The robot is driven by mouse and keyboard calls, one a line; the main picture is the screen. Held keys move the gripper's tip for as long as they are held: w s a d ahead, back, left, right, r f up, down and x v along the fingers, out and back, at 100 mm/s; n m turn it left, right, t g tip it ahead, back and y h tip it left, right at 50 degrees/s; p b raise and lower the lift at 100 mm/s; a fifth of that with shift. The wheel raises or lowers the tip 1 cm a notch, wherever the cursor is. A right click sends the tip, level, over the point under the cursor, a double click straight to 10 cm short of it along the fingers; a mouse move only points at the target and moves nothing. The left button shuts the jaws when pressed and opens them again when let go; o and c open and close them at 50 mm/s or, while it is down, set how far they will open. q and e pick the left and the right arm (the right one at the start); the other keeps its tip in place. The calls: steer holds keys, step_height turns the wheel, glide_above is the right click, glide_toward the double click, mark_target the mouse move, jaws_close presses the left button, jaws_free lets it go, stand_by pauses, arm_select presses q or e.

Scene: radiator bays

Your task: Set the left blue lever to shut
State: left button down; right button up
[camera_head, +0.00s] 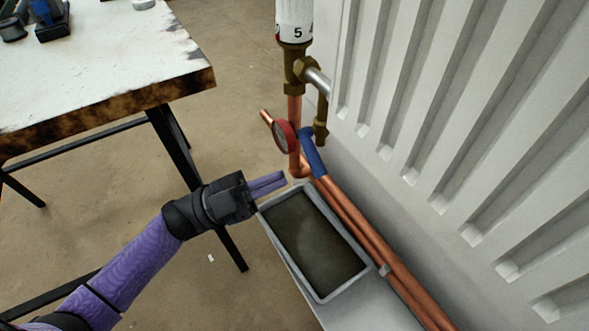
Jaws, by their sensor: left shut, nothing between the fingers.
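A blue lever (312,153) sits at the copper pipes below the radiator valve, and it slants down to the right, roughly along the pipes. It is the only blue lever I can make out. My left gripper (284,180) is shut and empty. Its fingertips appear just left of the lower end of the lever, with a small gap between them in the picture. My right gripper is not in view.
A red round handle (281,137) stands left of the lever. A white radiator (420,110) fills the right side. A grey tray (318,285) lies below the pipes (370,235). A worktable (110,60) stands at upper left.

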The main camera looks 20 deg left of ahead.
mark_target(314, 154)
arm_select(q)
steer(key=x, duration=0.3)
steer(key=shift+w+d+r+b, duration=0.1)
steer(key=shift+w+d+b, duration=0.15)
steer(key=shift+b, duration=0.1)
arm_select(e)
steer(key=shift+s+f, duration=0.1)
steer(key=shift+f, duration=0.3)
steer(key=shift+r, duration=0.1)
arm_select(q)
steer(key=shift+s+r+n+t+p, duration=0.1)
steer(key=shift+n+t+p, duration=0.3)
steer(key=shift+n+p, duration=0.15)
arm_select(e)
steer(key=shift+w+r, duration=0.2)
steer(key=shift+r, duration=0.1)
